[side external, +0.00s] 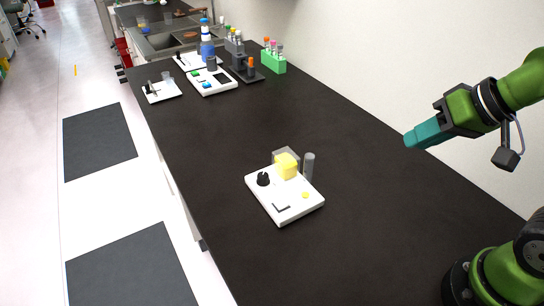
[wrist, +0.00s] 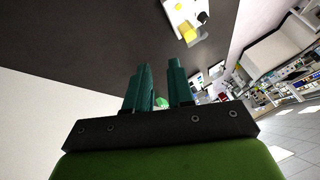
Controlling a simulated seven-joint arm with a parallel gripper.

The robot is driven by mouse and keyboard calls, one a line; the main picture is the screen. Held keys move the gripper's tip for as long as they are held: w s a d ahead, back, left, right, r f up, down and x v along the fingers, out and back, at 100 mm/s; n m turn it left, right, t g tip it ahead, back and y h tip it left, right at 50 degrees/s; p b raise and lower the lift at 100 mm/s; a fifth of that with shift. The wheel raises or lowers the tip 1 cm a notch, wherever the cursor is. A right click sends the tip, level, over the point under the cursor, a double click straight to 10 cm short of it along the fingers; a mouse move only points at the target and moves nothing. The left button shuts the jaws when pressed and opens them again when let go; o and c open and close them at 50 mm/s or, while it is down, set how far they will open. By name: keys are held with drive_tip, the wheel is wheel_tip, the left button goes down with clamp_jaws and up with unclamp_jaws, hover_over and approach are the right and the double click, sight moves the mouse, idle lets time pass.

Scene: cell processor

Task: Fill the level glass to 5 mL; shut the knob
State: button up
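A white device base (side external: 285,213) lies on the dark bench. It carries a black knob (side external: 263,179), a yellow-filled clear box (side external: 287,166), an upright grey cylinder (side external: 309,167) and a small yellow spot (side external: 305,195). Which part is the level glass, and any liquid level or scale, I cannot tell. In the wrist view the device base (wrist: 178,12) shows at the top, with its knob (wrist: 203,17) and yellow box (wrist: 189,33). My gripper (side external: 409,140) is raised over the bench, right of the device and apart from it. In the wrist view its teal fingers (wrist: 159,66) are apart with nothing between them.
At the far end stand a white tray (side external: 225,88) with small parts, a small white stand (side external: 162,93), a blue-capped bottle (side external: 207,48), a dark tube rack (side external: 238,62) and a green tube rack (side external: 273,64). A wall borders the bench at right. The bench around the device is clear.

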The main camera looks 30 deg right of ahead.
drive_tip(key=o, duration=0.3)
drive_tip(key=w+a+n+g, duration=0.2)
drive_tip(key=w+a, duration=0.2)
drive_tip(key=w, duration=0.3)
drive_tip(key=w+a+f+n+g, duration=0.1)
drive_tip(key=w+a+n+g, duration=0.1)
drive_tip(key=w+a, duration=0.2)
drive_tip(key=w, duration=0.3)
drive_tip(key=n+g+h, duration=0.2)
drive_tip(key=n+g, duration=0.1)
drive_tip(key=n, duration=0.4)
hover_over(263, 175)
drive_tip(key=shift+f, duration=1.5)
drive_tip(key=shift+m, duration=0.3)
wheel_tip(263, 175, down, 16)
drive_tip(key=shift+f, duration=0.25)
drive_tip(key=shift+c, duration=0.4)
